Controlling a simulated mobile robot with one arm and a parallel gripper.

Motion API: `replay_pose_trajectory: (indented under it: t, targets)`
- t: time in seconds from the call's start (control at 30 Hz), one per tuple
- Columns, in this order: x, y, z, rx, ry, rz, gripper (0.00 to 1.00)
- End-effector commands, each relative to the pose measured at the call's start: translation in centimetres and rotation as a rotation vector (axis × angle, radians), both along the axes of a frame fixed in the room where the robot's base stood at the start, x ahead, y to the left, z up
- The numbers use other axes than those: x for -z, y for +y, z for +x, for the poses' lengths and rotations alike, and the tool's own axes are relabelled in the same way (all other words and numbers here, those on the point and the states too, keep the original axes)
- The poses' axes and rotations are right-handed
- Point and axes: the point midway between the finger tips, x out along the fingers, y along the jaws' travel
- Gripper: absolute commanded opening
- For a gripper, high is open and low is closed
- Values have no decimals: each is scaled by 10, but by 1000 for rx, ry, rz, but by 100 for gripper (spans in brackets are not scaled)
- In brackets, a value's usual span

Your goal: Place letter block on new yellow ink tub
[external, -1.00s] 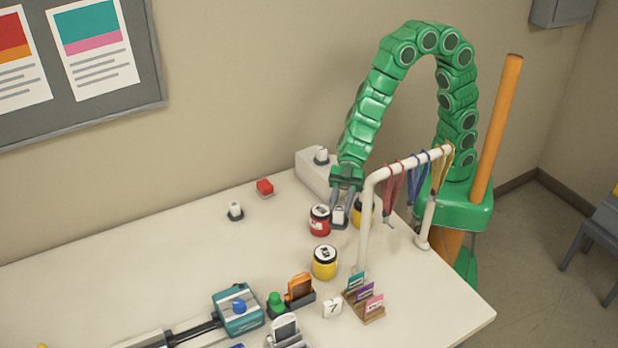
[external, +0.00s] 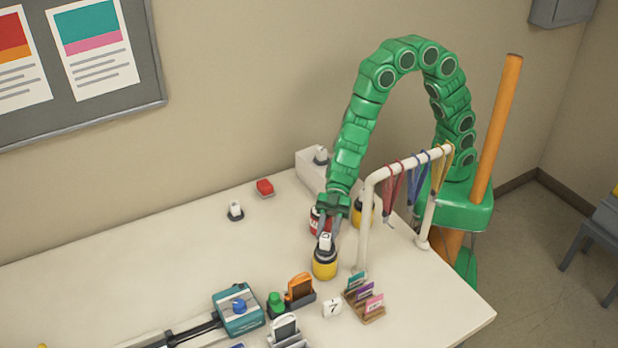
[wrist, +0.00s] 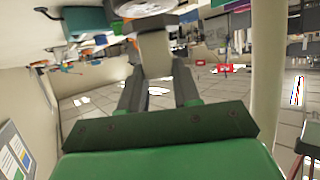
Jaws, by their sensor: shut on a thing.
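My gripper (external: 327,230) is shut on a small white letter block (external: 325,242), which has a dark mark on its face. The block is at the top of the front yellow ink tub (external: 325,268), whose dark lid it partly hides. I cannot tell whether the block touches the lid or is just above it. In the wrist view the pale block (wrist: 153,55) shows between my two grey fingers. A second yellow tub (external: 365,212) stands farther back. I cannot read which tub is the new one.
A red tub (external: 315,222) stands just behind my gripper, partly hidden. A white rack with lanyards (external: 365,225) rises close on the right. A card holder (external: 368,312), a white "7" block (external: 332,308) and an orange item (external: 300,288) stand in front.

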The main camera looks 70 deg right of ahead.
Motion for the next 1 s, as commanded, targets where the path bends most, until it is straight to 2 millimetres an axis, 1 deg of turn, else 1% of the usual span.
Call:
replay_pose_trajectory:
  t: [0.03,0.13,0.57,0.6,0.73,0.77,1.0]
  targets:
    - [4,0,0,0,1,1,0]
    - [9,0,0,1,0,2,0]
    - [13,0,1,1,-3,1,0]
    - [13,0,0,0,-2,1,33]
    - [13,0,0,0,-2,1,53]
    - [13,0,0,0,-2,1,57]
    - [13,0,0,0,-2,1,57]
